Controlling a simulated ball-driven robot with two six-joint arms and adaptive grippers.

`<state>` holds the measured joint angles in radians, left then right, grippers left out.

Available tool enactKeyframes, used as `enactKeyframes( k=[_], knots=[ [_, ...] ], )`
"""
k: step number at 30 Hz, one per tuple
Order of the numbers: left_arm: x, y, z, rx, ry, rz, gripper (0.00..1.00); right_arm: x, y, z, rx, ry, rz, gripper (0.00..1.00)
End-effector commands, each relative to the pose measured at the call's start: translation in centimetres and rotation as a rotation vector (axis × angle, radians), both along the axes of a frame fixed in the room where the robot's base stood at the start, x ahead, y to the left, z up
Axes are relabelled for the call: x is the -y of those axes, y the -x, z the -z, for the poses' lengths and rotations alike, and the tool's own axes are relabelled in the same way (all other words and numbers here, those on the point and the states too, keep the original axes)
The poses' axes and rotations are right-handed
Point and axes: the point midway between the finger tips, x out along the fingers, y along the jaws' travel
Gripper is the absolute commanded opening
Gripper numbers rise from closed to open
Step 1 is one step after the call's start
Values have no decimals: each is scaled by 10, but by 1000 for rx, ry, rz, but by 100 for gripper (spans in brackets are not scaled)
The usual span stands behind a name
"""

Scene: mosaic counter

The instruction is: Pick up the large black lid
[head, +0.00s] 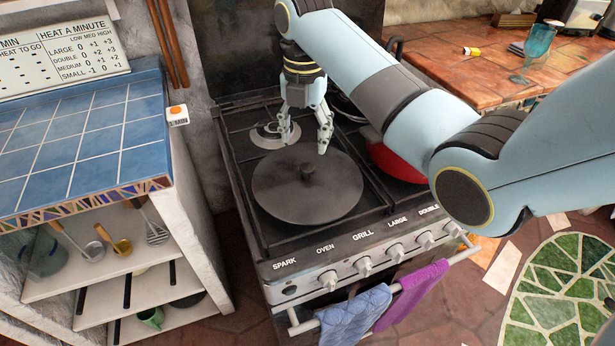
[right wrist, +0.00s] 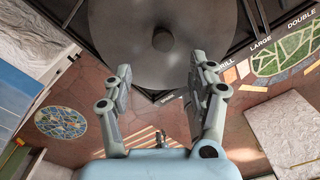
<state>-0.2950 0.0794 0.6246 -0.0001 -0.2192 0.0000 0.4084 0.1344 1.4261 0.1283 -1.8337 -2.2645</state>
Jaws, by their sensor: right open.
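The large black lid (head: 290,199) lies flat on the front left of the stove top in the head view, with a round knob (head: 308,173) at its middle. My right gripper (head: 304,143) is open and empty, pointing down above the far edge of the lid, behind the knob. In the right wrist view the lid (right wrist: 200,30) fills the top middle, its knob (right wrist: 163,39) beyond the open fingers of my right gripper (right wrist: 160,85). The fingers look apart from the knob. My left gripper is not in view.
A red pan (head: 395,163) sits on the stove (head: 262,222) to the right, partly hidden by my right arm. A bare burner (head: 266,137) is behind the lid. Towels (head: 357,312) hang on the front rail. A blue tiled counter (head: 85,140) stands left.

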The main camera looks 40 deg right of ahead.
Motion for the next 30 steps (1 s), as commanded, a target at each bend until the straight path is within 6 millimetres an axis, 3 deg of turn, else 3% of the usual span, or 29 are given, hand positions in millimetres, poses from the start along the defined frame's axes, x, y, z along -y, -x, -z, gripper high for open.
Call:
enactKeyframes(
  k=[3, 11, 19, 28, 30],
  knots=[
    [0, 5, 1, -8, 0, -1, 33, 0, 2, 23, -5, 0, -1, 58],
    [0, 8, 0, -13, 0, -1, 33, 2, 1, 48, -3, 0, 1, 58],
    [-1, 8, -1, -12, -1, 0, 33, 6, 1, 88, -3, 0, 2, 58],
    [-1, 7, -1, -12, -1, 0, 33, 6, 1, 94, 1, 1, 2, 58],
    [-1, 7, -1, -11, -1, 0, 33, 6, 1, 94, 1, 1, 2, 51]
  ],
)
